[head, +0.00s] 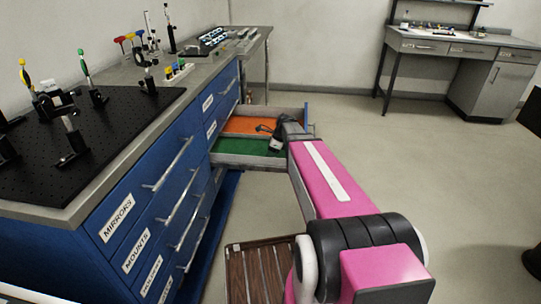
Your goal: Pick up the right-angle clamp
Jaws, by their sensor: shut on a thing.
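My gripper (272,132) is over the open drawer (233,161) of the blue cabinet, in the middle of the head view. It is shut on a small dark thing, which I take to be the right-angle clamp; it is too small and too much covered by the gripper for its shape to be made out. The drawer has an orange-lined compartment (246,125) at the back and a green-lined one (240,146) in front. My gripper is low over these compartments. I cannot tell whether the held thing touches the drawer floor.
The blue cabinet (150,205) with labelled, closed drawers stands at left. Its top carries a black breadboard (95,135) with posts and mounts. A slatted wooden surface (258,275) is low in front. A grey desk (450,45) stands at back right; the floor between is clear.

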